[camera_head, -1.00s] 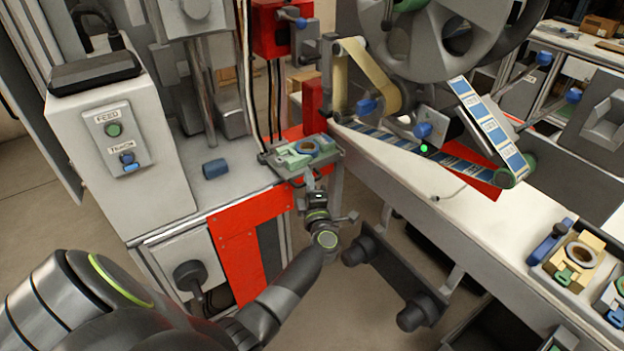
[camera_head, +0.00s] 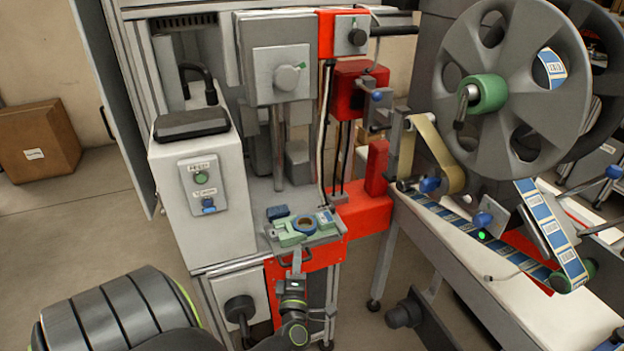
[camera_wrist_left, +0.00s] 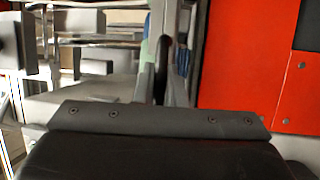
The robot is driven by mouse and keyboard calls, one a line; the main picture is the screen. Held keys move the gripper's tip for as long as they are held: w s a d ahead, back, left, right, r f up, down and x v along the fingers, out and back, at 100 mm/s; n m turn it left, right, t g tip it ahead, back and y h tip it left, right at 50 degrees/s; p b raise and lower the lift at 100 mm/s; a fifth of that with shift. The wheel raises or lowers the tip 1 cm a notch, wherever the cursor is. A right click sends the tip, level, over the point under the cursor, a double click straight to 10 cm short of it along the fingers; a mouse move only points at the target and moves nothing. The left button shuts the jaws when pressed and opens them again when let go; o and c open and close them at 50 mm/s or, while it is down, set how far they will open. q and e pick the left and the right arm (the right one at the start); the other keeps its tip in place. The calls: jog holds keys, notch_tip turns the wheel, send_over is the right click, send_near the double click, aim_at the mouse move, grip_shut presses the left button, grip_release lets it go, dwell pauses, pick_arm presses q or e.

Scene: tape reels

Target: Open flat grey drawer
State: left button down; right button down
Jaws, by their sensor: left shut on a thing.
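The flat grey drawer (camera_head: 325,237) is at the work surface's front edge in the head view, carrying green fixture blocks (camera_head: 290,238) and a brown ring (camera_head: 305,223). A dark handle (camera_head: 283,261) shows on its front. My left gripper (camera_head: 297,266) is at the drawer's front and shut on the handle; the arm partly hides the contact. In the left wrist view, the fingers (camera_wrist_left: 165,75) stand upright and close together, with a green part just beyond. My right gripper is not in view.
A white control box (camera_head: 200,235) stands left of the drawer, and a red panel (camera_head: 300,270) lies below and behind it. A large grey reel (camera_head: 515,90) and a white conveyor table (camera_head: 490,265) stand to the right. A cardboard box (camera_head: 38,140) is at far left.

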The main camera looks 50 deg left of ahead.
pick_arm(q)
jog(key=shift+s+a, duration=0.15)
jog(key=shift+s, duration=0.3)
jog(key=c, duration=1.5)
grip_release()
